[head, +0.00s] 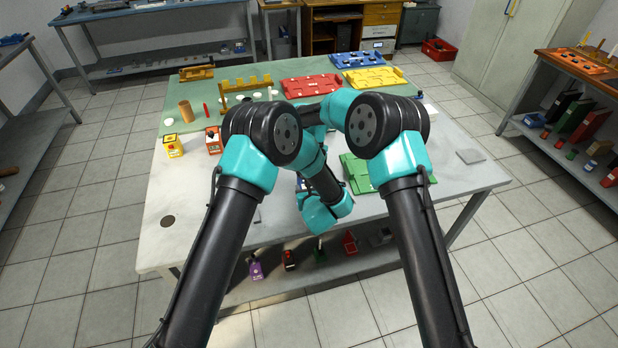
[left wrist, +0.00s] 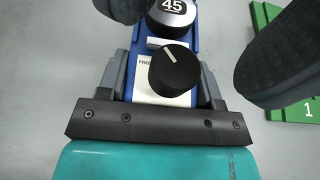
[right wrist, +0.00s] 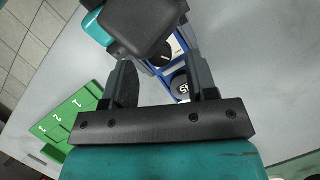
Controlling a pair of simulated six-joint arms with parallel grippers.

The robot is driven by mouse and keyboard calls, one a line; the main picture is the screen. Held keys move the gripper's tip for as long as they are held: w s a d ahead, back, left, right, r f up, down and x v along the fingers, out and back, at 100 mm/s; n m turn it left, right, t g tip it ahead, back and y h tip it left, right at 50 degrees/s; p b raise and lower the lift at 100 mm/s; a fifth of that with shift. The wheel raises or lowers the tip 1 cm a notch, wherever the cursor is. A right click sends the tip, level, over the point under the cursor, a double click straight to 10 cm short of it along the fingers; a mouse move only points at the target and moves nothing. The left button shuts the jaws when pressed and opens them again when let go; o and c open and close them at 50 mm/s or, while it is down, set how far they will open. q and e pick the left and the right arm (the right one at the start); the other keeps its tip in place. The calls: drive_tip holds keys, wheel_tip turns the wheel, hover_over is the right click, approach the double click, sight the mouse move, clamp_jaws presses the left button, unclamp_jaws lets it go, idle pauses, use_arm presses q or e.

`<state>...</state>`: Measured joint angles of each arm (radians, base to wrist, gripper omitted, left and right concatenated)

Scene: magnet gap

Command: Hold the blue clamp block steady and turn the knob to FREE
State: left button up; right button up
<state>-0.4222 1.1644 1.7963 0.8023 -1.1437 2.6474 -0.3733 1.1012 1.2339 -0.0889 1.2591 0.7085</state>
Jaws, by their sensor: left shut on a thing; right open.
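The blue clamp block (left wrist: 193,38) is in the left wrist view, with a black round knob (left wrist: 175,72) on a white plate. The knob's white line points up and slightly left; the FREE label (left wrist: 145,62) is at its upper left. A black piece marked 45 (left wrist: 172,14) sits beyond the knob. My left gripper (left wrist: 160,78) is shut on the block, one finger on each side. My right gripper (right wrist: 158,70) is open; in the right wrist view the block (right wrist: 170,70) and the 45 piece (right wrist: 180,88) show between and beyond its fingers. In the head view my arms hide both grippers.
A green numbered tray (right wrist: 75,118) lies beside the block; it also shows in the head view (head: 357,172). Red (head: 310,86), yellow and blue trays lie at the back of the table. Yellow and red small blocks stand at left. The table's front left is mostly clear.

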drive_tip(key=shift+x, duration=0.9)
